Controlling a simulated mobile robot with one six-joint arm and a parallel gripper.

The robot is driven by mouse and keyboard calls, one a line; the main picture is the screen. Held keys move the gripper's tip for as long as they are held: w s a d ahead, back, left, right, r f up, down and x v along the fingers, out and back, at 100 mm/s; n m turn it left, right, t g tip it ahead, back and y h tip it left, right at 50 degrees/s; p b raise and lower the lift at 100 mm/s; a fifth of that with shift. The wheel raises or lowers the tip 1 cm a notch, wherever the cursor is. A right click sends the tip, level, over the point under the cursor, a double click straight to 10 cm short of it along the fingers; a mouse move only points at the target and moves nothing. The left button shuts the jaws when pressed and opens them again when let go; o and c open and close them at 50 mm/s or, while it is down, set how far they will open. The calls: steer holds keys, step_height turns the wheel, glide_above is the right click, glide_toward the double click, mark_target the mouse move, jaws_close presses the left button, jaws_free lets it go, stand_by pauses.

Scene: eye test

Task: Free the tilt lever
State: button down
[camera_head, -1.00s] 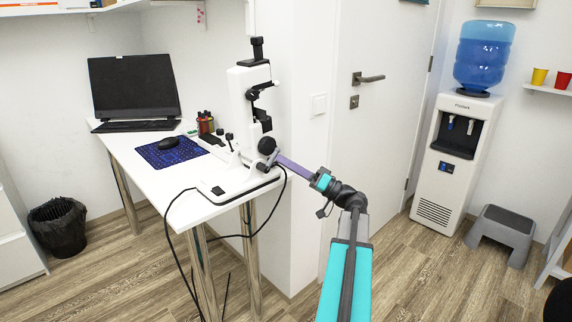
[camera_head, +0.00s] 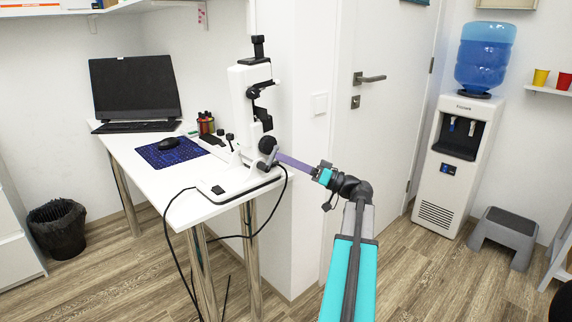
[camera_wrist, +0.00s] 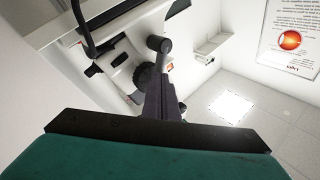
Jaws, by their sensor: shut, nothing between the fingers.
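A white and black slit-lamp-like instrument (camera_head: 251,100) stands upright on the right end of the white table. A round black knob (camera_head: 267,144) sits low on its right side; a dark ribbed knob (camera_wrist: 149,78) shows in the wrist view. A short black lever with a rounded end (camera_wrist: 159,43) stands just beyond my fingers in the wrist view; I cannot tell for sure that it is the tilt lever. My gripper (camera_head: 280,157) is shut and empty, its long purple fingers reaching close to the knob. In the wrist view, my gripper (camera_wrist: 161,82) hides the lever's lower part; contact is unclear.
The white table (camera_head: 165,185) also carries a laptop (camera_head: 134,88), a mouse on a blue mat (camera_head: 160,155) and a pen holder (camera_head: 206,124). A black cable (camera_head: 170,215) hangs off the front edge. A white wall corner stands close behind the instrument.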

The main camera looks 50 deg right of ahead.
steer(key=shift+a+r+n+g+b, duration=0.35)
steer(key=shift+n+g+b, duration=0.25)
steer(key=shift+n, duration=0.45)
steer(key=shift+a+r+n+g+b, duration=0.3)
steer(key=shift+n+g+b, duration=0.3)
steer(key=shift+n, duration=0.45)
steer(key=shift+s+d, duration=0.1)
steer(key=p+v, duration=0.1)
steer(key=v, duration=1.2)
steer(key=shift+s+d, duration=0.2)
steer(key=shift+s, duration=0.1)
steer(key=shift+f, duration=0.15)
